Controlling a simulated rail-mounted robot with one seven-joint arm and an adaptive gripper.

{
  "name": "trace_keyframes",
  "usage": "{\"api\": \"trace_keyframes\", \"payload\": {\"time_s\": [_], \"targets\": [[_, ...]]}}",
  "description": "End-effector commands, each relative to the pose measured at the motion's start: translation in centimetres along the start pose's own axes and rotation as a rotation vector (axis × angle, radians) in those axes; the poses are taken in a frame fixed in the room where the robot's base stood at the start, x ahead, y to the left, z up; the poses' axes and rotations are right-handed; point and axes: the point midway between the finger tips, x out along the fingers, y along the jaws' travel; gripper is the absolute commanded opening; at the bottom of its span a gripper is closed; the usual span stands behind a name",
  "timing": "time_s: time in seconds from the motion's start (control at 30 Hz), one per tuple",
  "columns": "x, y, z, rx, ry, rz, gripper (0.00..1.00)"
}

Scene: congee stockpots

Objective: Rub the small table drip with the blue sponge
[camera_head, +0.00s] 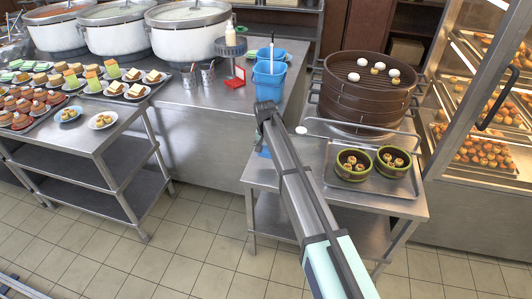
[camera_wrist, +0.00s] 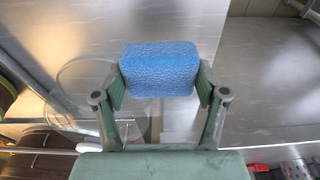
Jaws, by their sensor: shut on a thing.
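The blue sponge (camera_wrist: 160,68) is between the two fingers of my gripper (camera_wrist: 161,86) in the wrist view. The fingers press on its left and right ends, and its broad textured face shows. Beyond it is a grey metal surface; whether the sponge touches it I cannot tell. In the head view my arm hides most of the gripper, and a small blue patch (camera_head: 265,152) beside the arm may be the sponge.
A blue bucket (camera_head: 270,80) stands on the steel counter behind my arm. A steel side table (camera_head: 262,172) bears a tray with two small green-rimmed steamers (camera_head: 353,164). A stacked brown steamer (camera_head: 365,95) stands behind. A pale round outline (camera_wrist: 62,85) lies left of the sponge.

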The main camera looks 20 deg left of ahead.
Motion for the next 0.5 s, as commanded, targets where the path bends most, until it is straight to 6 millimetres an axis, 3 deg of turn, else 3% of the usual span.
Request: {"api": "trace_keyframes", "payload": {"time_s": [0.2, 0.5], "targets": [[-2.0, 0.3, -0.5, 0.004, 0.001, 0.000, 0.39], [-2.2, 0.4, -0.5, 0.004, 0.001, 0.000, 0.39]]}}
